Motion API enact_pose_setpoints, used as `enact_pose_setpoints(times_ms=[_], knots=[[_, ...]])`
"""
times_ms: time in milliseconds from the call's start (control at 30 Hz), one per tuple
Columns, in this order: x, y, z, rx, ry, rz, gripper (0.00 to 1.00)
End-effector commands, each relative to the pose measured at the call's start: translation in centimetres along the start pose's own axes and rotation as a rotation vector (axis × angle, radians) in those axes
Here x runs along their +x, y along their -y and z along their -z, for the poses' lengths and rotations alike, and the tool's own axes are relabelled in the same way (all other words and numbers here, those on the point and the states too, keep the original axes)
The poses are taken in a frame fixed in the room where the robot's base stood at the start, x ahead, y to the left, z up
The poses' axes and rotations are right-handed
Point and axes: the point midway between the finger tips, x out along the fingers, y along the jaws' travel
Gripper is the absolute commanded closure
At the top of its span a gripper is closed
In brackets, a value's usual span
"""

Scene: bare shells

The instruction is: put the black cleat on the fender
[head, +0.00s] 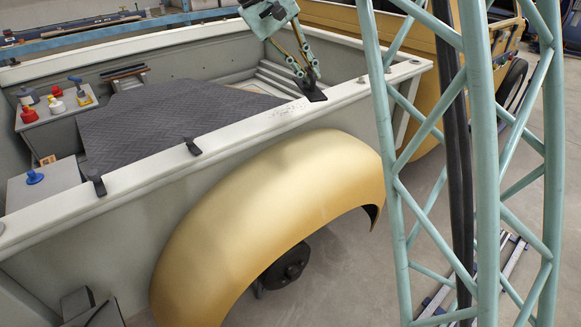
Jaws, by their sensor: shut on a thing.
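The yellow-gold fender (250,210) curves over the wheel hub on the outer side of the pale grey shell. Its top is bare. My gripper (309,82) is shut on a small black piece, seemingly the black cleat (315,95). The gripper points down and the cleat is at the top of the shell's side rail, above and behind the fender's crown. I cannot tell whether the cleat touches the rail. The gripper's fingers partly hide it.
The pale side rail (240,135) carries two dark fittings, one near its middle (193,147) and one farther left (99,186). A dark quilted mat (165,125) lies inside the shell. Bottles stand on a ledge (58,115) at left. A teal lattice column rises at right.

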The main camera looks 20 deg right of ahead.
Motion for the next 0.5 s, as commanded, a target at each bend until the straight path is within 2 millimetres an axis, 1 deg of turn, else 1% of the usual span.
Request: enact_pose_setpoints(times_ms=[333,500], knots=[[0.06,0.01,-0.02,-0.001,0.0,0.0,1.0],[0.8,0.37,-0.28,-0.009,-0.003,-0.001,1.0]])
